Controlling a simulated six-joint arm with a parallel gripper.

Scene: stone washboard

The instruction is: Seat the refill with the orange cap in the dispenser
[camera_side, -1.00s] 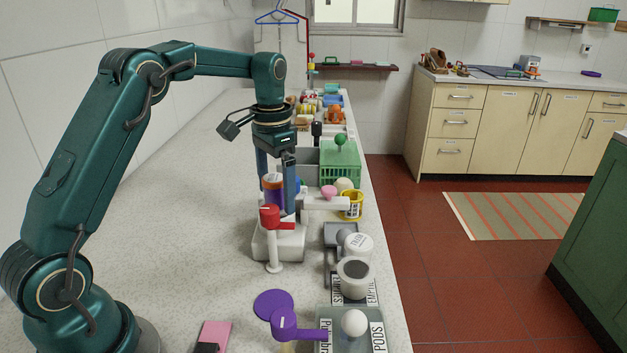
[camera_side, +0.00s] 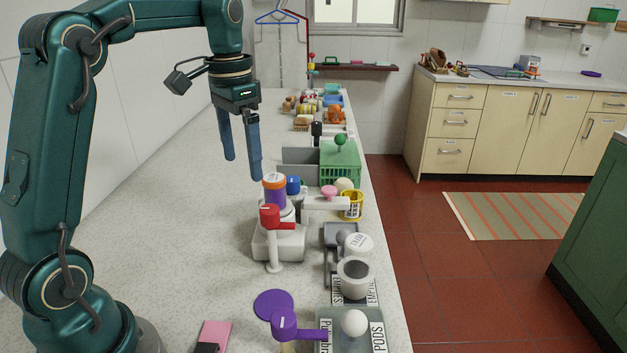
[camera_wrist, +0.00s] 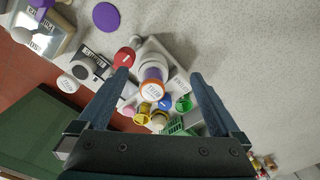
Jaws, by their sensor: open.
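The refill (camera_side: 274,192) is a purple cylinder with an orange cap. It stands upright at the top of the white dispenser (camera_side: 279,245), behind the red lever knob (camera_side: 270,215); its lower end is hidden, so I cannot tell how deep it sits. In the wrist view the refill's orange-rimmed cap (camera_wrist: 152,91) with a white label faces me, with the dispenser (camera_wrist: 152,53) around and behind it. My gripper (camera_side: 242,168) is open and empty, above and to the left of the refill. Its two fingers (camera_wrist: 160,80) flank the refill in the wrist view without touching it.
A blue-capped item (camera_side: 293,186) stands right behind the refill. A yellow cup (camera_side: 352,205), a green basket (camera_side: 340,164) and a grey-topped white container (camera_side: 355,275) stand to the right. A purple disc (camera_side: 273,305) lies in front.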

